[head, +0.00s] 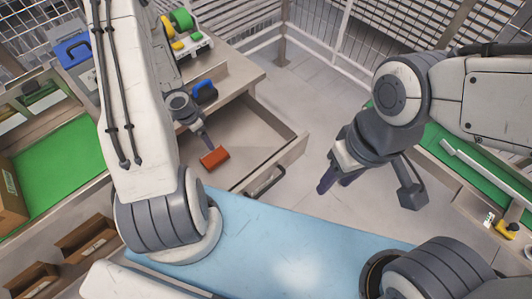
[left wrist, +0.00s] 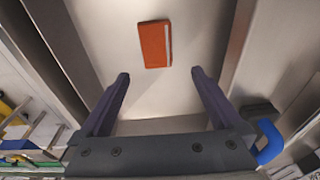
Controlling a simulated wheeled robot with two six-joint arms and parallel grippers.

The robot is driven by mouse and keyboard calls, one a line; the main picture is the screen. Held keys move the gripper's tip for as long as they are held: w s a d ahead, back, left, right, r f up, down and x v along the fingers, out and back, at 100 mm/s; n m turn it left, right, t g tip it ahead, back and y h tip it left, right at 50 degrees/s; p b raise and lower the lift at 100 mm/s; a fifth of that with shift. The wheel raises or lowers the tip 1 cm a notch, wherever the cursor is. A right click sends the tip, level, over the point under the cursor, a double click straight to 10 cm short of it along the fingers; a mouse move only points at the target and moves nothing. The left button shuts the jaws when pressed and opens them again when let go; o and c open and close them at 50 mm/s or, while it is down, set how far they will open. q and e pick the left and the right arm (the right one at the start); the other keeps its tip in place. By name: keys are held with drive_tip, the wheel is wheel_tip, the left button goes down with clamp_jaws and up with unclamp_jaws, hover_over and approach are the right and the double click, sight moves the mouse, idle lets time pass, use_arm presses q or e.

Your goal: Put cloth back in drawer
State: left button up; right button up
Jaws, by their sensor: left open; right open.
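The cloth (head: 214,157) is a small orange-red folded piece lying in the open drawer (head: 276,166). In the left wrist view the cloth (left wrist: 153,44) lies flat on the pale drawer floor (left wrist: 110,30), with a light strip along its right edge. My left gripper (left wrist: 160,78) is open and empty, its two dark fingers pointing toward the cloth but apart from it. My right gripper (head: 334,180) is open and empty, in the air to the right of the drawer.
The drawer has a dark handle (head: 265,182) on its front. A blue surface (head: 290,245) lies in front of it. A green work surface (head: 62,155) is at left, another (head: 455,160) at right. A blue-handled item (head: 204,92) stands above the drawer. Bare floor lies behind.

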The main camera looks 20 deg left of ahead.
use_arm(q)
drive_tip(key=w+d+r+y, duration=0.3)
drive_tip(key=d+r, duration=1)
drive_tip(key=r, duration=0.3)
drive_tip(key=s+d+r+h, duration=0.1)
drive_tip(key=s+d+r, duration=0.2)
drive_tip(key=s+d, duration=0.2)
drive_tip(key=s+d+r+g+h, duration=0.1)
drive_tip(key=s+d+r, duration=0.3)
drive_tip(key=s+d, duration=0.2)
drive_tip(key=s+d+r+m+h, duration=0.1)
drive_tip(key=s+d+r, duration=0.2)
drive_tip(key=s+d, duration=0.3)
drive_tip(key=s, duration=0.2)
drive_tip(key=shift+s+r+g+h, duration=0.3)
drive_tip(key=shift+r, duration=0.05)
